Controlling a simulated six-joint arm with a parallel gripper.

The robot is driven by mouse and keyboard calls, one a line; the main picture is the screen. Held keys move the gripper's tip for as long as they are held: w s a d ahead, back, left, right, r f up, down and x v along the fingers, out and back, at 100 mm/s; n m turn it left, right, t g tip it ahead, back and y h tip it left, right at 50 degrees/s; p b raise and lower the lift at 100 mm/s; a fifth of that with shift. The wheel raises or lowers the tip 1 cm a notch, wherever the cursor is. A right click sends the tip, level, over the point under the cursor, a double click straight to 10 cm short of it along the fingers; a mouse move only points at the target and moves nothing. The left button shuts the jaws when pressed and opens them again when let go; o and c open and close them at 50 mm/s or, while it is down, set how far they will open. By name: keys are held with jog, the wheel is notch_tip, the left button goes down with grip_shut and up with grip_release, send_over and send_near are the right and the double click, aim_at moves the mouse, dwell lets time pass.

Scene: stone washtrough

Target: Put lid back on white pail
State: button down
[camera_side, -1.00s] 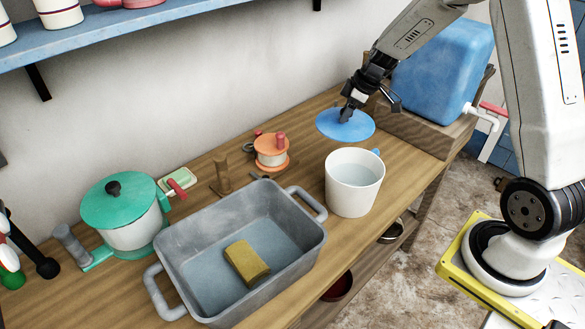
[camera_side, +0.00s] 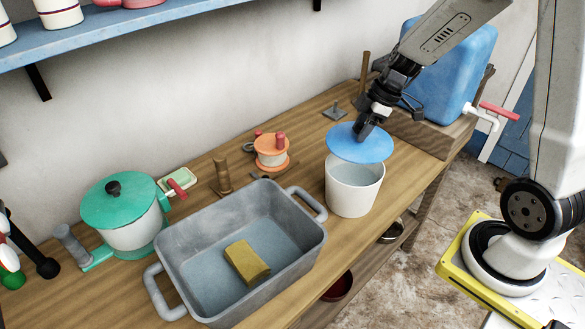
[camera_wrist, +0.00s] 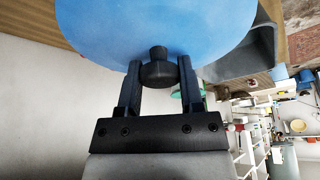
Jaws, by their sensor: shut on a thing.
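A blue round lid (camera_side: 358,146) hangs over the back part of the white pail (camera_side: 354,191) in the side view. My gripper (camera_side: 362,132) is shut on the lid's dark knob (camera_wrist: 158,67), which shows between the two fingers in the wrist view, with the lid (camera_wrist: 150,25) beyond it. The pail stands upright on the wooden bench, and part of its open mouth with a pale inside shows below the lid's front edge. I cannot tell how large the gap between lid and rim is.
A grey basin (camera_side: 185,245) with a yellow sponge (camera_side: 247,262) stands left of the pail. An orange-topped spool-like object (camera_side: 271,152) sits behind it. A blue tank (camera_side: 455,65) with a tap (camera_side: 485,115) stands at the back right. The bench's front edge is close to the pail.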

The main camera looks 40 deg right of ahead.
jog(key=shift+f, duration=3.1)
jog(key=shift+f, duration=0.2)
dwell(0.4)
grip_release()
jog(key=shift+r, duration=0.2)
jog(key=shift+r, duration=3.35)
grip_shut()
